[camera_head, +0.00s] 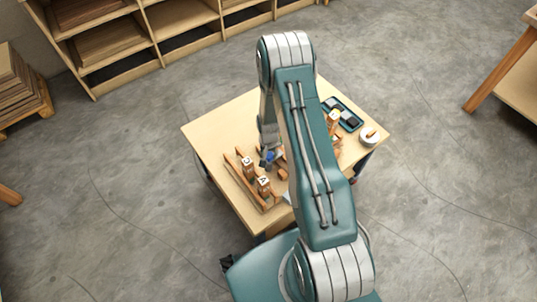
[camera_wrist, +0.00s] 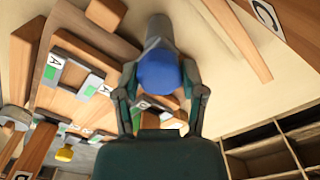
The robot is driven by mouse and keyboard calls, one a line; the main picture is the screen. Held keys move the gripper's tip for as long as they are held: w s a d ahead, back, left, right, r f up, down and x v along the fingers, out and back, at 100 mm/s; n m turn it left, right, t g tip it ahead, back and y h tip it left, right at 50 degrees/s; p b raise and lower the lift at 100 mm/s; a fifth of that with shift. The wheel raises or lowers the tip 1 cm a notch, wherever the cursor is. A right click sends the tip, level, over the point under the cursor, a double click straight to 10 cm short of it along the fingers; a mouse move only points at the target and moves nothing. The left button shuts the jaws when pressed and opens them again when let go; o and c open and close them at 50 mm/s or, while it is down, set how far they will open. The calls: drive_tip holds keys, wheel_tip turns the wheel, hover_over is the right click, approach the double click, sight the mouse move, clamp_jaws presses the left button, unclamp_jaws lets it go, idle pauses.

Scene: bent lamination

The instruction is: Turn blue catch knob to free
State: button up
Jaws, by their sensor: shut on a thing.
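The blue catch knob (camera_wrist: 158,72) shows as a round blue cap in the middle of the wrist view, between the two fingers of my gripper (camera_wrist: 160,100). The fingers are closed in on it from both sides. In the head view the blue knob (camera_head: 268,156) is a small spot near the middle of the table, with my gripper (camera_head: 267,160) at it. My arm hides much of the wooden fixture around it. I cannot tell the knob's turn angle.
Wooden blocks lettered D (camera_head: 247,164) and A (camera_head: 264,184) stand left of my gripper on the table (camera_head: 215,125). A teal tray (camera_head: 346,112) and a round white container (camera_head: 369,137) sit at the right. A yellow knob (camera_wrist: 64,154) shows lower left in the wrist view.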

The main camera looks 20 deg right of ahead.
drive_tip(key=shift+n, duration=0.3)
drive_tip(key=n, duration=0.4)
drive_tip(key=shift+f, duration=0.1)
drive_tip(key=n, duration=0.4)
drive_tip(key=shift+n, duration=0.4)
drive_tip(key=n, duration=0.4)
drive_tip(key=shift+a+n, duration=0.1)
drive_tip(key=shift+n, duration=2.1)
drive_tip(key=o, duration=1.2)
drive_tip(key=shift+c, duration=0.2)
